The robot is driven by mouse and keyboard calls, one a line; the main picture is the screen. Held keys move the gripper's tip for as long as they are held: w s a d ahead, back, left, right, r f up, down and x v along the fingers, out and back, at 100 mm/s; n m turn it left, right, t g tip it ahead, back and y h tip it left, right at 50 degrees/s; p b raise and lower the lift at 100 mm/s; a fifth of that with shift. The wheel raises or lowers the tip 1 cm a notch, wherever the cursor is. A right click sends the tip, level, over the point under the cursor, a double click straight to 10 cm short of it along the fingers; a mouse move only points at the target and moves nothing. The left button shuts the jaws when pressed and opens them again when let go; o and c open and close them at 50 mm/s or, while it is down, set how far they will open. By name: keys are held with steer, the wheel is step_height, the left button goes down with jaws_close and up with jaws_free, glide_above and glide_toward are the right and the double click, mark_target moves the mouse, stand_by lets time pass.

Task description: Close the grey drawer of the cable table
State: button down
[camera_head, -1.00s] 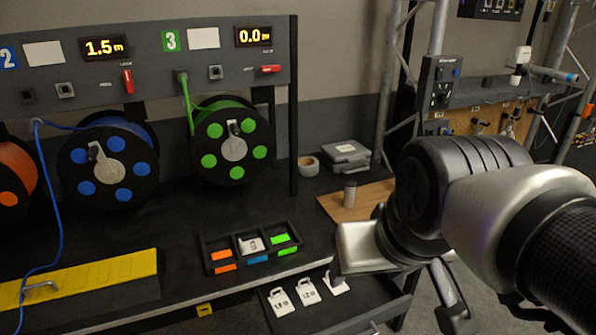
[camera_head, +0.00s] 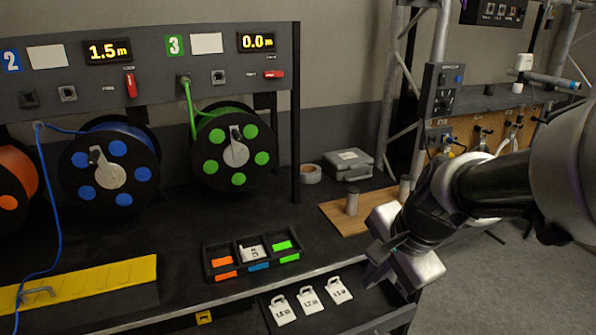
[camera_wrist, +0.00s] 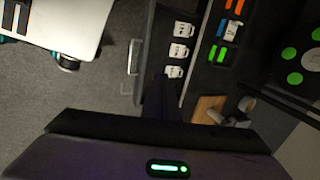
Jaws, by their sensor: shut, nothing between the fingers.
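The grey drawer (camera_head: 352,316) of the cable table is pulled open below the table's front edge. Three white tags lie in it: a left tag (camera_head: 282,310), a middle tag (camera_head: 310,299) and a right tag (camera_head: 339,290). In the wrist view the drawer's bar handle (camera_wrist: 133,57) is on its outer side, and the tags show in a row. My gripper (camera_head: 374,276) is shut and empty at the drawer's right end, just right of the right tag. Its dark fingers (camera_wrist: 160,92) reach over the drawer's end in the wrist view; I cannot tell whether they touch it.
A black divided bin (camera_head: 252,256) with orange, white and green pieces stands at the table's front edge. A wooden board (camera_head: 343,212) with metal cylinders is behind my gripper. Cable reels (camera_head: 236,150) and a yellow strip (camera_head: 90,280) are further left. Open floor lies right.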

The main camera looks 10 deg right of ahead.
steer(key=w+d+f+m+b, duration=0.1)
steer(key=w+d+f+m, duration=0.1)
steer(key=d+f+m, duration=0.55)
steer(key=m+g+h+b, duration=0.15)
steer(key=m+b, duration=0.35)
steer(key=m, duration=0.6)
glide_toward(395, 325)
step_height(395, 325, down, 6)
steer(key=s+a, duration=0.1)
steer(key=a, duration=0.1)
steer(key=shift+w+r+y, duration=0.2)
steer(key=shift+w+y, duration=0.05)
steer(key=shift+w, duration=0.05)
